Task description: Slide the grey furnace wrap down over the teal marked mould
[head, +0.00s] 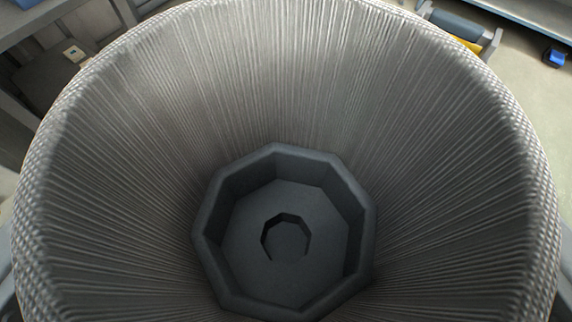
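The grey furnace wrap (290,75) fills most of the head view. I look down into its wide round mouth and see its ribbed inner wall narrowing with depth. Deep inside shows a dark grey faceted cup shape (285,160) with a raised rim and a small faceted recess in its floor. It may be the top of the mould, but no teal mark is visible on it. The wrap hides its outer sides and base. Narrow grey slivers flank the wrap at the lower left and right picture edges; they may be parts of my gripper. Its fingertips and their grip cannot be made out.
A grey shelf or bench with dark parts (50,68) stands at the upper left. A grey roller-like item with yellow (463,27) lies at the upper right. A small blue object (554,57) sits on pale floor, which looks clear around it.

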